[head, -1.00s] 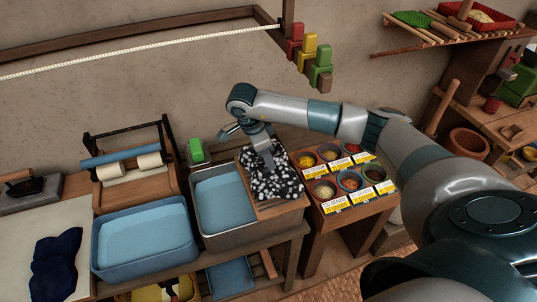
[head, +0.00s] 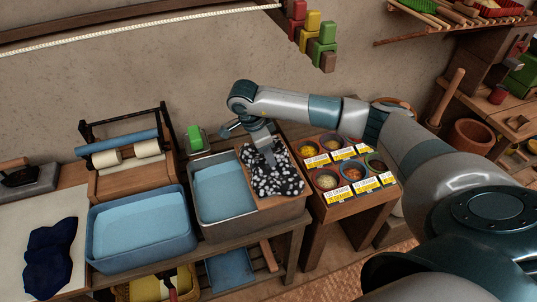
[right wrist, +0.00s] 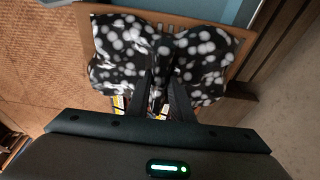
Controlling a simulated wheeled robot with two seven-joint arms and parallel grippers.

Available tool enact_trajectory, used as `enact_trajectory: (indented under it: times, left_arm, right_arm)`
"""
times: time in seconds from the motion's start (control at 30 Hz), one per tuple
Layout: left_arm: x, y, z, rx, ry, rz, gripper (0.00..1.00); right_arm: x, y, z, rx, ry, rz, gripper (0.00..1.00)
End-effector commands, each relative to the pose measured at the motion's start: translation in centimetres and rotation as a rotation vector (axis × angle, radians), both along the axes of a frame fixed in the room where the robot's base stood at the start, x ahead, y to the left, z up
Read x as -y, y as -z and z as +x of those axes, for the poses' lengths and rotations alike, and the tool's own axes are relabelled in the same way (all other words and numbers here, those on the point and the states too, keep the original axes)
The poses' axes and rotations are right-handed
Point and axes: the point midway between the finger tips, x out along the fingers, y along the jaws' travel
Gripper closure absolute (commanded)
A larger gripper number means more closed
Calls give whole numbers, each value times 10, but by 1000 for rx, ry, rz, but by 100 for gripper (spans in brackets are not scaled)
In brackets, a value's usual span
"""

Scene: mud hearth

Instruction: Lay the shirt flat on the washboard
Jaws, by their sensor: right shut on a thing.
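The shirt (head: 275,180) is black with white spots. It lies over the wooden washboard (head: 283,208), which rests across the right end of the grey metal tub (head: 207,229). My right gripper (head: 272,163) points down at the shirt and is shut on it. In the right wrist view the shirt (right wrist: 205,52) spreads to both sides of the fingers (right wrist: 160,95), with the washboard's wooden edge (right wrist: 238,66) showing around it. The fingertips are partly hidden by the cloth. My left gripper is not in view.
Blue water fills the grey tub. A blue basin (head: 97,250) stands to its left, and a green block (head: 195,138) sits behind it. To the right, a wooden stand (head: 335,212) holds several bowls of coloured powder with labels. A dark blue cloth (head: 50,258) lies at far left.

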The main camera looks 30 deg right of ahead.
Motion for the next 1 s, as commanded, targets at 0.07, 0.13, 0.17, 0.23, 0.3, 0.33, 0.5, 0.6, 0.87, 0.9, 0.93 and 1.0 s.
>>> enact_trajectory:
  times: [0.07, 0.13, 0.17, 0.23, 0.3, 0.33, 0.5, 0.6, 0.87, 0.9, 0.93, 1.0]
  left_arm:
    - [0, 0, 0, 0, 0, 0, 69]
    - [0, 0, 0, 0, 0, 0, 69]
    - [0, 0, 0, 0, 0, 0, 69]
    - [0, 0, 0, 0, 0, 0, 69]
    - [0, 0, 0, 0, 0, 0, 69]
    - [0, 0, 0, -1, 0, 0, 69]
    - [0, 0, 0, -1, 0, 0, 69]
    - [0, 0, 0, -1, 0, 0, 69]
    - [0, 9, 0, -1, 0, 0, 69]
    - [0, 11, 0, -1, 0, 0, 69]
    - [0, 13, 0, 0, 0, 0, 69]
    - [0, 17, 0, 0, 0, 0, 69]
  right_arm:
    - [0, -1, 0, 1, 1, 0, 99]
    - [0, -1, 0, 1, 1, 0, 99]
    - [0, -1, 0, 1, 1, 0, 99]
    - [0, -1, 0, 1, 1, 0, 73]
    - [0, -1, 0, 1, 0, 0, 58]
    - [0, -1, 0, 1, 0, 0, 58]
    - [0, 0, 0, 0, 0, 0, 58]
    - [0, 0, 0, -1, 0, 0, 58]
    - [-5, -14, 2, 2, -1, 1, 58]
    - [-6, -19, 2, 3, -1, 0, 58]
    - [-7, -22, 3, 4, -1, 0, 58]
    - [-9, -32, 4, 3, -1, 0, 58]
